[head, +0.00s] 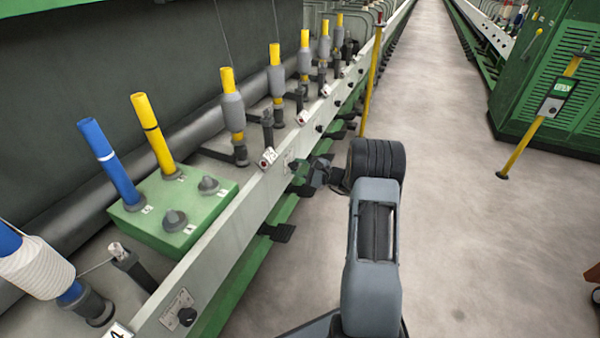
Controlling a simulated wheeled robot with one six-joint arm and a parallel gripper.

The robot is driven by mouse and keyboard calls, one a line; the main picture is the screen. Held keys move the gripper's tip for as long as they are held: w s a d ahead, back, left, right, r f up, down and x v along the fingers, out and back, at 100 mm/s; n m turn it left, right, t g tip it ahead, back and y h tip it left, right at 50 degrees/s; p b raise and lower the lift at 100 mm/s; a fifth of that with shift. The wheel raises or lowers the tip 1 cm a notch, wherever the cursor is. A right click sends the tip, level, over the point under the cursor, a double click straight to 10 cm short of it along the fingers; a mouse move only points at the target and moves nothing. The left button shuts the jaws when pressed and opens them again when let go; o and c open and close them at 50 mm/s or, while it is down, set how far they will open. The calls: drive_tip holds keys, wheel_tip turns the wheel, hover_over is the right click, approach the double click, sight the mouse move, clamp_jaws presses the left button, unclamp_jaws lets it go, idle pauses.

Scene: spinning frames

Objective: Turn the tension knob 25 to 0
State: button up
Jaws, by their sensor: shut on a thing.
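My gripper (312,172) reaches left from the end of my arm to the front face of the pale machine rail (222,228). It is shut at a small label plate (287,160) on the rail, where a tension knob sits. The jaws cover that knob, so its pointer and scale cannot be read. Similar black knobs show on the rail at the near left (187,317) and farther along (319,128). A white number tag (267,157) stands on the rail just left of my gripper; its number is too small to read surely.
A yellow post (372,85) stands beyond my gripper. The floor (470,230) to the right is clear.

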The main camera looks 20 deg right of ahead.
drive_tip(key=shift+n+b, duration=0.3)
drive_tip(key=shift+n, duration=0.2)
drive_tip(key=o, duration=0.9)
drive_tip(key=shift+o, duration=0.2)
drive_tip(key=p+v, duration=0.3)
drive_tip(key=v, duration=1)
drive_tip(key=shift+s+d, duration=0.3)
drive_tip(key=shift+r, duration=0.1)
